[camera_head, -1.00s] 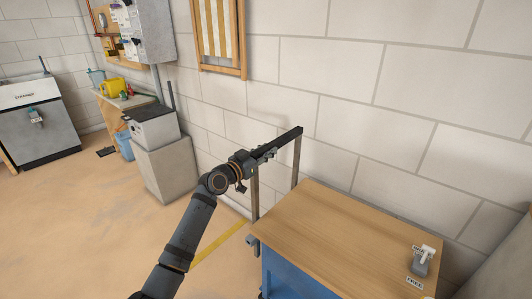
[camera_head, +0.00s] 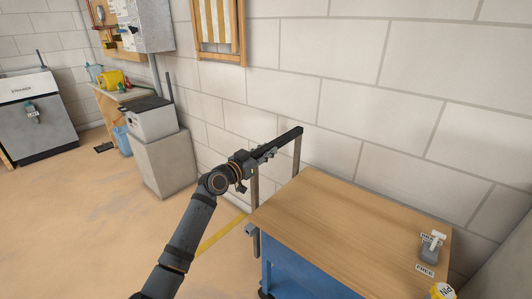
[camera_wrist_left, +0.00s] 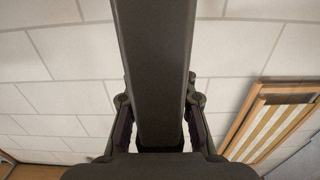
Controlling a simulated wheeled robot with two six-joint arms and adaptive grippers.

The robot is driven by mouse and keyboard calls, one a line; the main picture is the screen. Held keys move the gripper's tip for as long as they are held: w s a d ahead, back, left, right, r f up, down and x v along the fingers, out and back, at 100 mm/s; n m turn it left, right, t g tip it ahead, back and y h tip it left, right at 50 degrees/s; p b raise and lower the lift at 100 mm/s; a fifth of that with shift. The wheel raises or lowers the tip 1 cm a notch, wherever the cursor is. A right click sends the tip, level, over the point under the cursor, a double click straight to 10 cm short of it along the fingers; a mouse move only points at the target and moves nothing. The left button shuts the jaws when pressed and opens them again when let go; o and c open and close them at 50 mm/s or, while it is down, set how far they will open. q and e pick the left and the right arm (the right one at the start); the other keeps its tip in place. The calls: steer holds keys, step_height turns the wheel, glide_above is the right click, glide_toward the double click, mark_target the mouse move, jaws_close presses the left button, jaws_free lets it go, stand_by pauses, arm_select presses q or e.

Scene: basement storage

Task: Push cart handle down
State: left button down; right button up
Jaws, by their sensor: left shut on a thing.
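The cart handle (camera_head: 287,138) is a dark bar on two grey posts at the left end of the cart. The cart has a wooden top (camera_head: 345,228) and a blue body (camera_head: 300,278). My left gripper (camera_head: 264,153) is shut around the near part of the bar, above the cart top. In the left wrist view the bar (camera_wrist_left: 155,70) runs between the two fingers and fills the gap. A small grey lever block with a white handle (camera_head: 432,245) sits at the cart's right end, beside a FREE label. My right gripper is not in view.
A block wall (camera_head: 400,100) runs close behind the cart. A grey cabinet (camera_head: 165,165) with a box on it, a workbench and a metal unit (camera_head: 35,115) stand at the left. A yellow PIN piece (camera_head: 442,291) shows at the lower right. The left floor is open.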

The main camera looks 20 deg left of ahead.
arm_select(q)
steer(key=shift+f, duration=0.45)
steer(key=c, duration=1.1)
jaws_free()
steer(key=shift+r, duration=0.1)
steer(key=shift+s+r, duration=0.1)
steer(key=shift+v, duration=5.9)
